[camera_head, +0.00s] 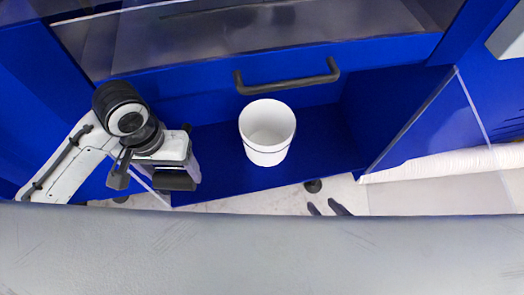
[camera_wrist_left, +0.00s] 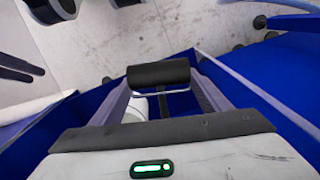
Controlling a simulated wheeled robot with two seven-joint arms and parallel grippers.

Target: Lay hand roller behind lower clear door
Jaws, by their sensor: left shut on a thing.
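The hand roller has a black cylinder (camera_head: 175,181) that shows just below my left gripper (camera_head: 179,164) in the head view. In the left wrist view the black roller (camera_wrist_left: 158,74) lies crosswise beyond my fingers, and its thin dark handle runs back between them. My left gripper (camera_wrist_left: 161,105) is shut on the hand roller and holds it over the left front part of the open blue lower compartment (camera_head: 220,175). A clear door panel (camera_head: 430,125) stands open at the right of this compartment. A clear edge also shows at the left, partly hidden by my arm.
A white bucket (camera_head: 267,150) stands in the middle of the compartment, right of the roller. A dark bar handle (camera_head: 288,82) sticks out above it. A grey surface (camera_head: 260,250) crosses the front of the head view. The compartment floor between bucket and right wall is clear.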

